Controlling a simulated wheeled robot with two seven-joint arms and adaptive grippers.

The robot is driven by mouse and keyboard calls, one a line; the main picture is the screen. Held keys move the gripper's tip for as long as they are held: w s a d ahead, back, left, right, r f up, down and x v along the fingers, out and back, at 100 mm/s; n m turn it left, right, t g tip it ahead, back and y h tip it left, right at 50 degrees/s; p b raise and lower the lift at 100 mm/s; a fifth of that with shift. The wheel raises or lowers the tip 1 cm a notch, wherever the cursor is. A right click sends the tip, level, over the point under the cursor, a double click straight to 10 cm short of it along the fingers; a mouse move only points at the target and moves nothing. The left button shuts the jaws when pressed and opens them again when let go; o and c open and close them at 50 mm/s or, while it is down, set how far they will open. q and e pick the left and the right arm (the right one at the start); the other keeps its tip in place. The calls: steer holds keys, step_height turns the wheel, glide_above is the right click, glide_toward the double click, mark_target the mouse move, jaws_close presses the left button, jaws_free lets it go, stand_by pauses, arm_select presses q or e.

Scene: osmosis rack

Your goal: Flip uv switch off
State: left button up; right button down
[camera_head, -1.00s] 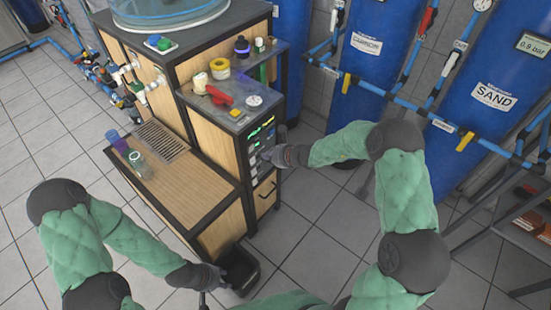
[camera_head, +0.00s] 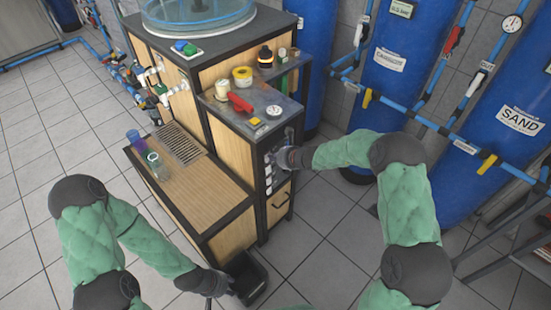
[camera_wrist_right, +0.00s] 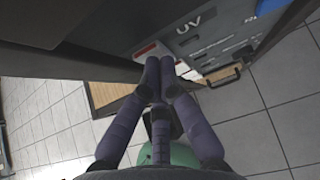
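The control panel (camera_head: 268,170) is on the narrow right face of the wooden cabinet. In the right wrist view, a grey plate marked "UV" (camera_wrist_right: 190,27) is close ahead, with a white and red piece (camera_wrist_right: 147,50) beside my fingertips. My right gripper (camera_head: 283,158) is at the panel; in the right wrist view its fingers (camera_wrist_right: 160,62) meet at the tips, with nothing visible held. The switch itself is not clearly visible, and contact cannot be told. My left gripper (camera_head: 222,284) is low beside a black bin, its fingers too unclear to read.
A red-handled item (camera_head: 239,102), a yellow roll (camera_head: 242,76) and a dark bottle with an orange band (camera_head: 265,57) stand on the cabinet top. The black bin (camera_head: 246,276) is on the floor. Blue tanks (camera_head: 400,60) and pipes stand at the right.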

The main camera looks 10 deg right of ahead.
arm_select(q)
steer(key=shift+r+p, duration=0.55)
arm_select(e)
steer(key=shift+r, duration=0.8)
